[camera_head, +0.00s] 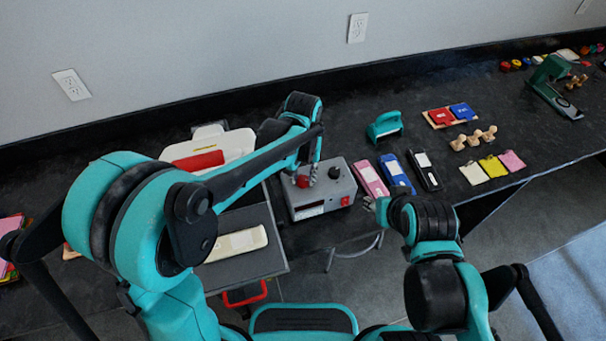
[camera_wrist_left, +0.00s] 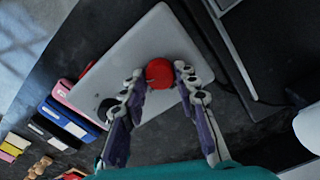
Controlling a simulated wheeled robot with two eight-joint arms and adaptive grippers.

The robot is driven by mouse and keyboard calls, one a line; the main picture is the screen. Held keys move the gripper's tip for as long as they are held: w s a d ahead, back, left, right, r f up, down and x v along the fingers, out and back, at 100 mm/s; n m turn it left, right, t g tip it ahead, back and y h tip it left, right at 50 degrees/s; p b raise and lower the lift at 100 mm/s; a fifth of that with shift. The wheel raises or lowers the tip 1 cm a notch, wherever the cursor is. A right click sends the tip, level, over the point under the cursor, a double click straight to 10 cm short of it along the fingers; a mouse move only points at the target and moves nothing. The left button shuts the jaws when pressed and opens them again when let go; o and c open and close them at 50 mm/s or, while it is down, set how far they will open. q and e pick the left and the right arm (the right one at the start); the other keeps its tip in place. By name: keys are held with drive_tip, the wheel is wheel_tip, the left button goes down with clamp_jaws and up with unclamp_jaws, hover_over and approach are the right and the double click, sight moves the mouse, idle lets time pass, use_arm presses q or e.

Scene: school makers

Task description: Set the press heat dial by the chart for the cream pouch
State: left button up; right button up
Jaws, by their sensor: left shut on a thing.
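A grey control box (camera_head: 322,200) stands on the dark bench, with a red dial (camera_head: 303,181), a black knob (camera_head: 334,172), a red switch and a small display. My left gripper (camera_head: 306,176) reaches down from above and is shut on the red dial; the dial also shows between its fingertips in the left wrist view (camera_wrist_left: 158,73). The dial's marks cannot be read. A cream pouch (camera_head: 238,243) lies on the dark press bed (camera_head: 262,264), left of the box. My right gripper (camera_head: 378,208) is near the bench's front edge; its jaws are unclear. No readable chart shows.
Pink (camera_head: 370,178), blue (camera_head: 396,173) and black (camera_head: 423,170) pouches lie right of the box. A teal tool (camera_head: 385,126), red and blue cards (camera_head: 450,114), wooden pieces and colour swatches (camera_head: 492,168) lie farther right. The white press top with a red part (camera_head: 198,160) stands behind my left arm.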

sight(303, 180)
use_arm(q)
drive_tip(key=shift+m, duration=0.4)
drive_tip(key=o, duration=1.2)
drive_tip(key=shift+c, duration=0.2)
wheel_tip(303, 180, up, 12)
drive_tip(key=shift+f, duration=0.1)
